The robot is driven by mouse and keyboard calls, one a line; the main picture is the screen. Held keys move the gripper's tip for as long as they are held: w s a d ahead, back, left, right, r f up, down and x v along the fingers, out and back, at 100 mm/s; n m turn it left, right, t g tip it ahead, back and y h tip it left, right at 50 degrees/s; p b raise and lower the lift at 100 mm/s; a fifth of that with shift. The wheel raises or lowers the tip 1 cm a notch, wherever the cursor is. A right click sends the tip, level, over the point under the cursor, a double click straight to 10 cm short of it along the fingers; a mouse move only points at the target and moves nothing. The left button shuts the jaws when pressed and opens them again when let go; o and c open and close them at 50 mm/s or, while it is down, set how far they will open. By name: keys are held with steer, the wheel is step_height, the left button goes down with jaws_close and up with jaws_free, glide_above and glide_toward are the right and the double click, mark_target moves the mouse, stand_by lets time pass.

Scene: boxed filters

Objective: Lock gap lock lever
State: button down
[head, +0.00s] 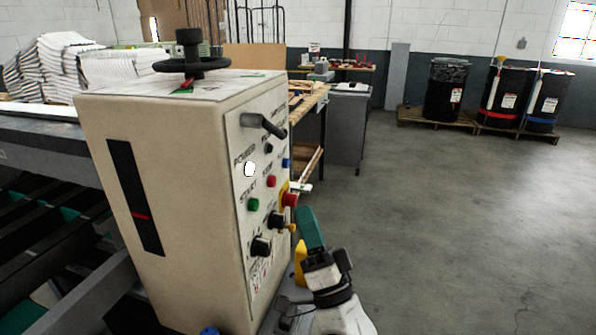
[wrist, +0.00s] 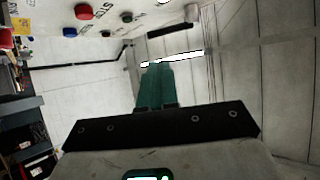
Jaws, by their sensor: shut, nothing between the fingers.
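A dark lever (head: 263,124) sticks out near the top of the control panel on a beige machine box (head: 160,150) in the head view. I see no label that names it the gap lock lever. My gripper (head: 308,222) has green fingers and is low, right of the panel, apart from the lever. In the wrist view my gripper (wrist: 157,66) is shut and empty, its fingertips pointing toward the panel's side. A dark bar (wrist: 170,31) shows beyond the fingertips there; it may be the lever.
The panel carries a red button (head: 271,181), a green button (head: 253,204) and several knobs. A black handwheel (head: 192,66) stands on top of the box. Open floor (head: 440,220) lies to the right. Dark drums (head: 446,90) stand on pallets at the back.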

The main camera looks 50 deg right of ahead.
mark_target(279, 137)
steer(key=p+x, duration=0.5)
steer(key=x, duration=0.7)
steer(key=shift+w+r, duration=0.15)
steer(key=shift+r, duration=0.15)
steer(key=shift+w+d+r, duration=0.2)
steer(key=shift+w+r, duration=0.05)
steer(key=shift+w, duration=0.15)
steer(key=shift+d+r, duration=0.1)
steer(key=shift+d, duration=0.05)
